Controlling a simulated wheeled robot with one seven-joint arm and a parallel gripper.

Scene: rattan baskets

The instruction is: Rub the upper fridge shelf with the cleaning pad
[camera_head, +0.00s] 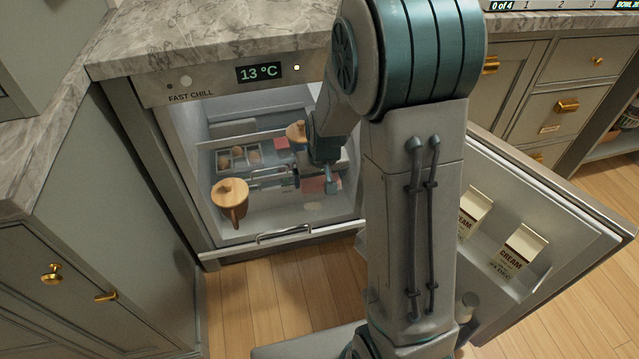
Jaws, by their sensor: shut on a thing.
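The built-in fridge stands open under the counter, and its upper shelf (285,212) is the pale surface inside. My gripper (256,180) reaches into the fridge from the right, low over this shelf, with its fingers toward the left. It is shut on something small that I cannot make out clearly. I cannot identify the cleaning pad for certain. A flat pinkish patch (314,185) shows just right of my gripper, partly covered by my wrist. I cannot tell whether my gripper touches the shelf.
Another wooden lid (297,131), an egg tray (240,158) and a red item (281,143) lie farther back. The open door (575,210) at right holds cream cartons (521,250).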

